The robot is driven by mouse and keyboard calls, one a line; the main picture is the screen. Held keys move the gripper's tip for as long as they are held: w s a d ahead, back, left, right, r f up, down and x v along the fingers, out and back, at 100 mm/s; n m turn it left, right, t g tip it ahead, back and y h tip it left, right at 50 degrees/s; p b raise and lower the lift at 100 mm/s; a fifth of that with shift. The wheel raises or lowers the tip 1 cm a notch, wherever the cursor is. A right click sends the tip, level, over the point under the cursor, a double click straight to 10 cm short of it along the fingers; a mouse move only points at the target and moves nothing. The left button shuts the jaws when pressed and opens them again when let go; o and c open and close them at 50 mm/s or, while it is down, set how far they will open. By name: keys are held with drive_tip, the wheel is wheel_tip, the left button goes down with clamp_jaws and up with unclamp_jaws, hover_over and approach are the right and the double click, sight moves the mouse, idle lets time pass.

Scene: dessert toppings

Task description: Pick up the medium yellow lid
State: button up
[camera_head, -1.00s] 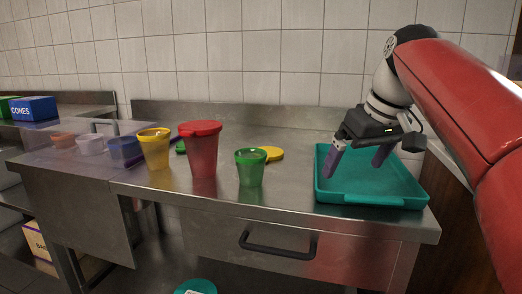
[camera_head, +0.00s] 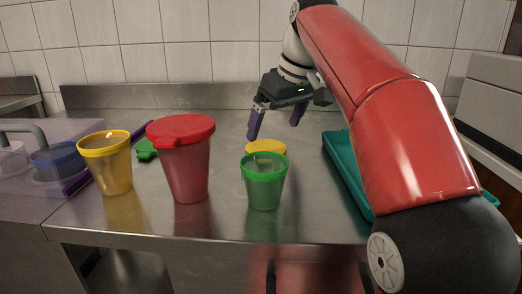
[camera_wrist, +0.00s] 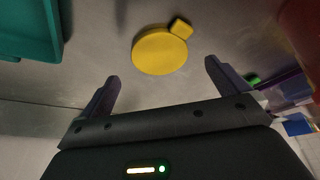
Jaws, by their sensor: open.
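The yellow lid (camera_head: 268,147) lies on the steel counter behind the green cup (camera_head: 264,182), which hides part of it. In the wrist view the whole lid (camera_wrist: 160,50) shows as a flat disc with a small square tab, lying ahead of the fingertips. My gripper (camera_head: 275,130) is open and empty, with its two purple fingers pointing down above the counter near the lid. In the wrist view my gripper (camera_wrist: 163,72) has its fingers wide apart, with the lid between their lines but not between the fingers.
A red cup with a red lid (camera_head: 186,160) and a yellow cup (camera_head: 107,163) stand left of the green cup. A green lid (camera_head: 147,150) lies behind them. A teal tray (camera_head: 345,165) sits at the right, partly behind my arm. The counter (camera_head: 222,215) between is bare.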

sight(268, 148)
drive_tip(key=b+x, duration=0.1)
drive_tip(key=x, duration=0.4)
drive_tip(key=shift+f, duration=0.15)
drive_tip(key=c, duration=0.9)
